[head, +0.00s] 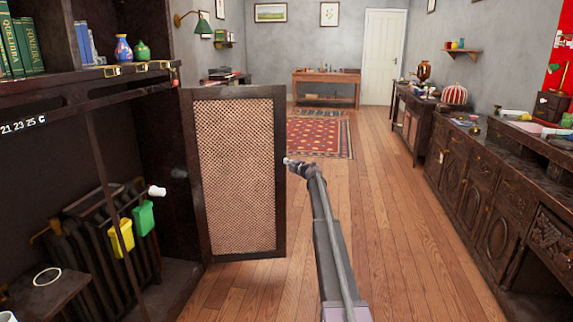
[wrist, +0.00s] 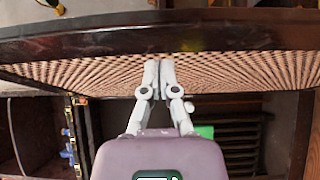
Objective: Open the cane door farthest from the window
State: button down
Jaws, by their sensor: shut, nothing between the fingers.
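The cane door (head: 237,170) has a dark wood frame and a woven tan panel. It stands swung out from the dark cabinet at the left, with the cabinet's inside showing. My gripper (head: 288,161) is at the door's free right edge in the head view, partly hidden by my arm. In the wrist view my gripper (wrist: 159,68) is shut and empty, its fingertips side by side in front of the cane panel (wrist: 230,72), close to the dark frame (wrist: 100,40). I cannot tell whether they touch it. No window is in view.
Inside the cabinet are a radiator (head: 90,235), a yellow container (head: 121,238) and a green container (head: 144,217). A blue vase (head: 123,49) stands on the shelf above. A long dark sideboard (head: 480,185) lines the right. The wood floor (head: 410,255) between is clear.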

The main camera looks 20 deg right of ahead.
jog(key=shift+s, duration=0.1)
jog(key=v, duration=1.3)
jog(key=shift+d, duration=0.25)
dwell(0.3)
